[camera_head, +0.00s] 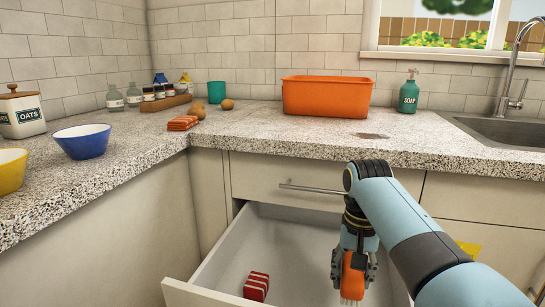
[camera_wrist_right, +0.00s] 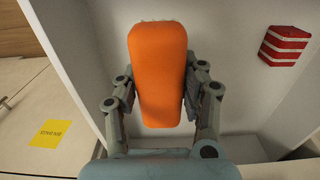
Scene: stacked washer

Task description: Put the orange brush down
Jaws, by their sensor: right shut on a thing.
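The orange brush (camera_head: 353,281) is in my right gripper (camera_head: 354,268), at the lower right of the head view. Pale bristles show at its lower end. In the right wrist view the brush (camera_wrist_right: 158,75) stands between the two fingers of the right gripper (camera_wrist_right: 158,88), which are shut on its sides. The gripper is over the open drawer (camera_head: 215,266). Whether the brush touches the drawer floor is hard to tell. My left gripper is not in view.
A red striped block (camera_head: 257,286) lies in the drawer, and also shows in the right wrist view (camera_wrist_right: 285,45). The drawer floor between it and the brush is bare. An orange bin (camera_head: 325,96), soap bottle (camera_head: 409,92) and blue bowl (camera_head: 83,141) stand on the counter (camera_head: 265,131).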

